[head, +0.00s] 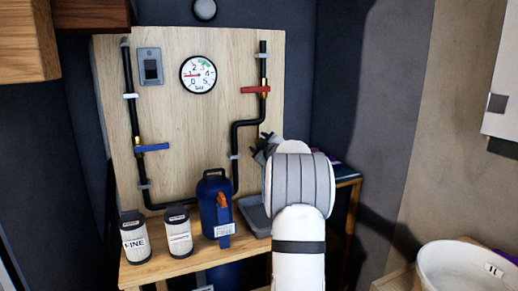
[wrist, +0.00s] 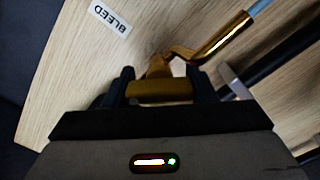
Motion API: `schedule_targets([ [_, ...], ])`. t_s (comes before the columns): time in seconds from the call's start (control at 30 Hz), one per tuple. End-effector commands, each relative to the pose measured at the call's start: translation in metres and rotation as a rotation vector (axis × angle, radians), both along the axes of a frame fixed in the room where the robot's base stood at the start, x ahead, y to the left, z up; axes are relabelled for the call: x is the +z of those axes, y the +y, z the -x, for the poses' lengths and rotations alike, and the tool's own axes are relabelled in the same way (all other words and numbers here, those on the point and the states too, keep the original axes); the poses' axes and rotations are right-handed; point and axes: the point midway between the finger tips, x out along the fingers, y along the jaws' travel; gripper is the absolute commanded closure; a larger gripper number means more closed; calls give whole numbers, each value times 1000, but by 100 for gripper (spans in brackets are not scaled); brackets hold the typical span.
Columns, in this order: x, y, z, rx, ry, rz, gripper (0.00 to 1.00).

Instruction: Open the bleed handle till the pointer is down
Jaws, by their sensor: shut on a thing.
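The brass bleed handle (wrist: 155,92) is between the two dark fingers of my gripper (wrist: 162,84) in the wrist view, and the fingers are shut on it. A brass fitting (wrist: 222,36) runs from it to the upper right. A white BLEED label (wrist: 109,19) is on the board above left. In the head view my gripper (head: 265,147) is at the board's lower right, and my arm hides the handle. The round white gauge (head: 198,74) is at the upper middle of the board; its red pointer points left, near 1.
A red-handled valve (head: 256,90) and a blue-handled valve (head: 152,148) are on the black pipes. A blue filter housing (head: 209,205), two white filters (head: 134,238) (head: 178,232) and a grey tray (head: 254,216) are on the wooden bench. A white basin (head: 465,272) is at lower right.

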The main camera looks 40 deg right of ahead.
Motion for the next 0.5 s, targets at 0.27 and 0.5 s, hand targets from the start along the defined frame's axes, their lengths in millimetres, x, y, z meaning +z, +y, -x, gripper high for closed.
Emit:
schedule_targets([
  [0.27,-1,1,-1,1,23,91,72],
  [0.5,-1,1,0,1,28,111,72],
])
